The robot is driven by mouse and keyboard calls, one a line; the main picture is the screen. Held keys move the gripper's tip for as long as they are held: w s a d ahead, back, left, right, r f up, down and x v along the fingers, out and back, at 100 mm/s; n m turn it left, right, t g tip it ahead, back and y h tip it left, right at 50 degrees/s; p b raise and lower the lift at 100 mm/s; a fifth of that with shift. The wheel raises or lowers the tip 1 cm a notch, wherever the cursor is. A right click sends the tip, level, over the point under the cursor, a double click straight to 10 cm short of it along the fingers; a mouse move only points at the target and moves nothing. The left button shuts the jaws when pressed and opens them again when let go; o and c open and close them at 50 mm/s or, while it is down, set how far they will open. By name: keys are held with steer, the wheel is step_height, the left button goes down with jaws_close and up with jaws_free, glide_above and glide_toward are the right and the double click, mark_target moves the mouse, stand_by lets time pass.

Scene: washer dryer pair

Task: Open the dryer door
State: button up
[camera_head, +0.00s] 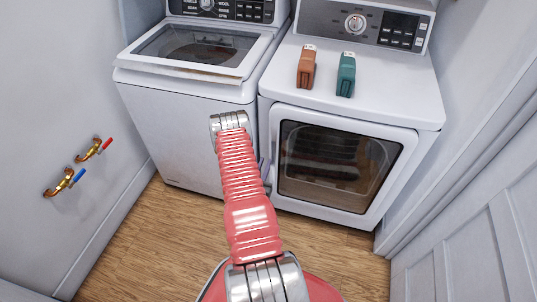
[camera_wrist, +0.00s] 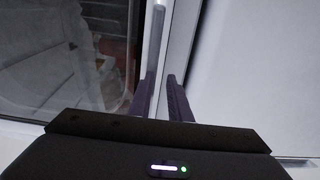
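The dryer (camera_head: 420,115) is the white machine on the right. Its front door (camera_head: 310,200) is shut and has a dark window (camera_head: 330,165). In the wrist view the window glass (camera_wrist: 60,60) fills the left side, and a grey upright bar, seemingly the door handle (camera_wrist: 158,35), runs down from the top. My gripper (camera_wrist: 162,100) is open, its two dark fingers apart near the bar's lower end. I cannot tell whether the bar lies between the fingers or whether they touch it. In the head view my arm mostly hides the gripper at the door's left edge.
The washer (camera_head: 165,125) stands close on the left, its lid shut. A panelled door (camera_head: 480,250) is at right. Taps (camera_head: 90,150) stick out from the left wall. Wooden floor (camera_head: 150,240) is free in front.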

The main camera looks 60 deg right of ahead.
mark_target(270, 151)
steer(key=d, duration=0.4)
steer(key=w+d, duration=0.1)
steer(key=d, duration=0.2)
steer(key=shift+w, duration=0.1)
steer(key=shift+c, duration=0.5)
jaws_close()
steer(key=shift+a, duration=0.3)
